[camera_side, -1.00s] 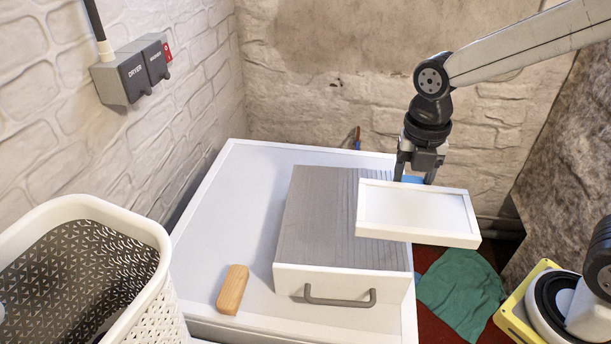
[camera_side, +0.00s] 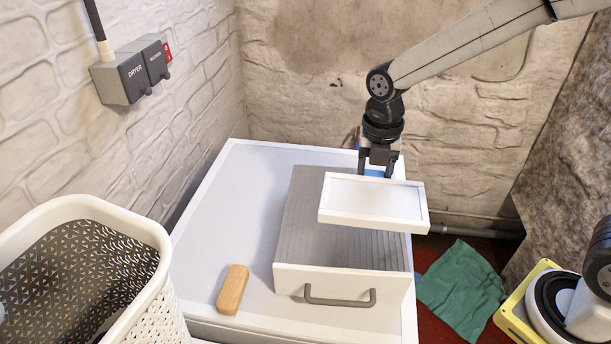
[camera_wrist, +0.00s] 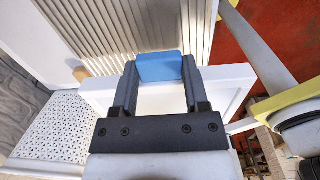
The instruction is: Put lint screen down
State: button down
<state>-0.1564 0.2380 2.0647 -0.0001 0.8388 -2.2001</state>
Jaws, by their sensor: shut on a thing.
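The lint screen (camera_side: 372,200) is a flat white rectangular frame with a pale panel. It hangs in the air above the right part of a grey ribbed box with a white handled front (camera_side: 342,284). My gripper (camera_side: 376,172) is at the screen's far edge, shut on its blue tab, which shows between the fingers in the wrist view (camera_wrist: 160,67). The screen's frame (camera_wrist: 236,80) also shows there, partly hidden behind my gripper. The screen covers part of the ribbed top.
The white machine top (camera_side: 240,190) is bare to the left of the ribbed box. A wooden brush or block (camera_side: 232,289) lies at its front. A white laundry basket (camera_side: 150,230) stands at the left. A green cloth (camera_side: 463,290) lies on the red floor at the right.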

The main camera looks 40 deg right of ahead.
jog(key=shift+w+a+f, duration=0.2)
jog(key=shift+w+f, duration=1.25)
jog(key=shift+f, duration=0.05)
jog(key=shift+w+a+f, duration=0.15)
jog(key=shift+w+f, duration=1.3)
jog(key=shift+w+f, duration=0.15)
jog(key=shift+f, duration=0.05)
jog(key=shift+w+f, duration=0.15)
jog(key=shift+f, duration=1.6)
jog(key=shift+c, duration=0.5)
grip_release()
